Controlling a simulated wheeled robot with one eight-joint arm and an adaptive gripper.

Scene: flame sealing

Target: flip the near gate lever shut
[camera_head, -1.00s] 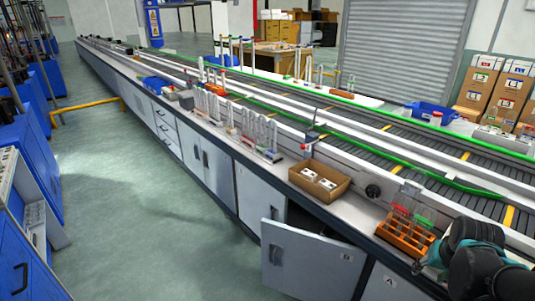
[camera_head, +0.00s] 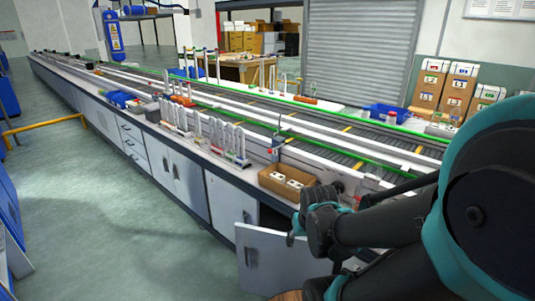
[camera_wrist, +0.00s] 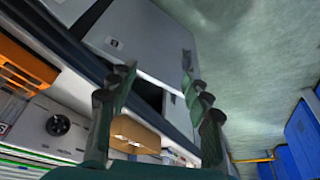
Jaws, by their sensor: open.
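I cannot make out the near gate lever for certain. A small upright device with a thin rod (camera_head: 276,148) stands by the conveyor's near rail, behind the cardboard box, and may be part of a gate. My gripper shows in the wrist view (camera_wrist: 157,86), its two dark ridged fingers wide apart with nothing between them. It hangs over the bench's front edge, above the open cabinet door (camera_wrist: 150,40). In the head view my arm covers the bench at the right, and the fingertips are hard to see.
A cardboard box (camera_head: 288,184) with white items sits on the bench, left of my arm. A dark round knob (camera_wrist: 58,124) is on a pale panel. An orange rack (camera_wrist: 25,60) lies at the wrist view's left. The cabinet door (camera_head: 272,262) stands open; the floor (camera_head: 110,220) is clear.

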